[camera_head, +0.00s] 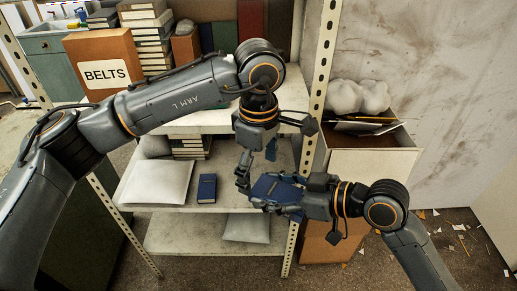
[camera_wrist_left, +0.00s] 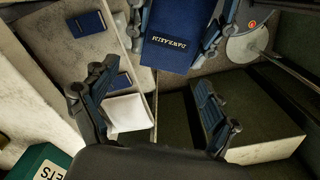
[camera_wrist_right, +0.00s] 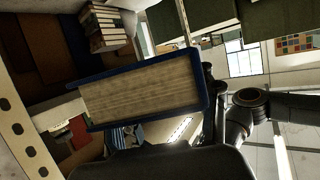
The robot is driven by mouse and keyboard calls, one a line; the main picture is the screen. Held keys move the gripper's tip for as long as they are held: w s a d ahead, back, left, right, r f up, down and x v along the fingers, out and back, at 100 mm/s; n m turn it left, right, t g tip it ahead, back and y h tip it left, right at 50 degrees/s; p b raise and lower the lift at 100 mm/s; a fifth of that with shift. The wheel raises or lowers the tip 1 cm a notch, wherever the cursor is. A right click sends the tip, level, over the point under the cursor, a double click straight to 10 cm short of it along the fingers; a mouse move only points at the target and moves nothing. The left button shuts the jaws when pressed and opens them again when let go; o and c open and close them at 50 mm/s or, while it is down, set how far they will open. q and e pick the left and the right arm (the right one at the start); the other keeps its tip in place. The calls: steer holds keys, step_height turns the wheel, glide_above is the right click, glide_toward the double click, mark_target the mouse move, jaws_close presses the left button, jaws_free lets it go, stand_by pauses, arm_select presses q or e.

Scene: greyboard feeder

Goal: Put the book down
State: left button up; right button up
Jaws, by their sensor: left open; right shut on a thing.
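A dark blue book (camera_head: 272,188) is held by my right gripper (camera_head: 268,196) in front of the shelf unit, at about the middle shelf's height. In the left wrist view the book (camera_wrist_left: 175,45) shows its lettered blue cover between the right gripper's fingers. In the right wrist view its pale page edges (camera_wrist_right: 145,92) face the camera. My left gripper (camera_head: 257,168) points down just beside and above it. Its fingers are spread and empty in the left wrist view (camera_wrist_left: 155,108), apart from the book.
Another blue book (camera_head: 207,188) lies on the middle shelf (camera_head: 222,198), beside a white padded envelope (camera_head: 157,182). The lower shelf (camera_head: 185,237) has bare room. A perforated upright post (camera_head: 312,110) stands close to both grippers. An open box (camera_head: 372,160) stands right. A BELTS box (camera_head: 105,62) is upper left.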

arm_select(q)
steer(key=shift+f, duration=1.05)
steer(key=c, duration=1.7)
arm_select(e)
steer(key=shift+r, duration=0.2)
arm_select(q)
steer(key=shift+f, duration=0.15)
jaws_close()
arm_select(e)
steer(key=shift+a+r, duration=0.1)
steer(key=o, duration=1.3)
steer(key=shift+f, duration=0.2)
